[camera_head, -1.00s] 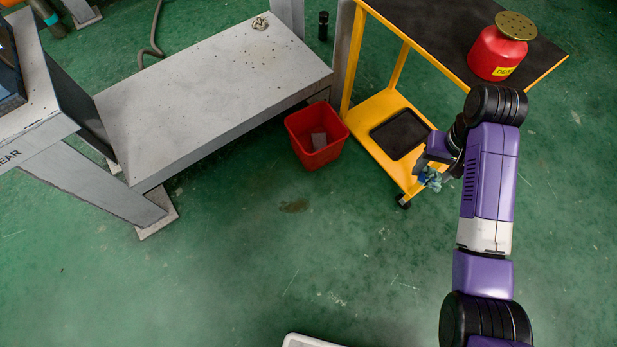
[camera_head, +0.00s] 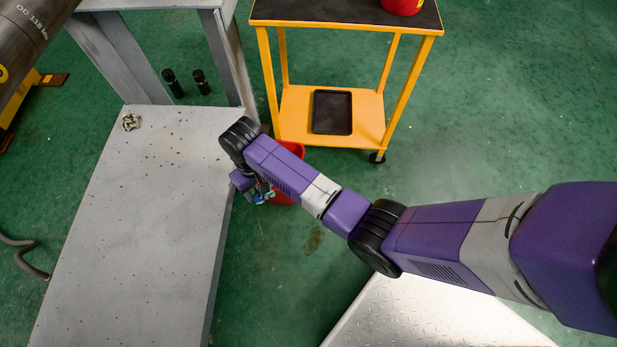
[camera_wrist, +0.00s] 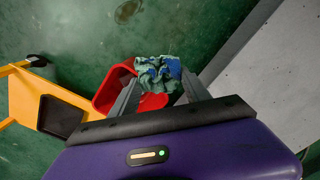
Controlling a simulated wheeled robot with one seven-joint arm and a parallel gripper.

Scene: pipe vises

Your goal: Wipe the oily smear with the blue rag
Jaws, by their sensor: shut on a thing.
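My gripper (camera_wrist: 160,88) points down and is shut on the blue rag (camera_wrist: 157,70), a crumpled cloth of blue and grey-green. The rag also shows in the head view (camera_head: 264,195), below my wrist. It hangs in the air by the grey bench's right edge, over or close to the red bin. A faint yellowish patch (camera_head: 172,150) lies on the bench top among dark specks. A dark brown stain (camera_head: 314,240) lies on the green floor, and it shows in the wrist view too (camera_wrist: 128,11). I cannot tell which mark is the oily smear.
The red bin (camera_wrist: 104,92) stands on the floor beside the grey bench (camera_head: 130,240), partly hidden by my arm. A yellow cart (camera_head: 285,115) with a black tray (camera_head: 332,112) stands behind. A small metal piece (camera_head: 131,122) lies on the bench. Most of the bench top is clear.

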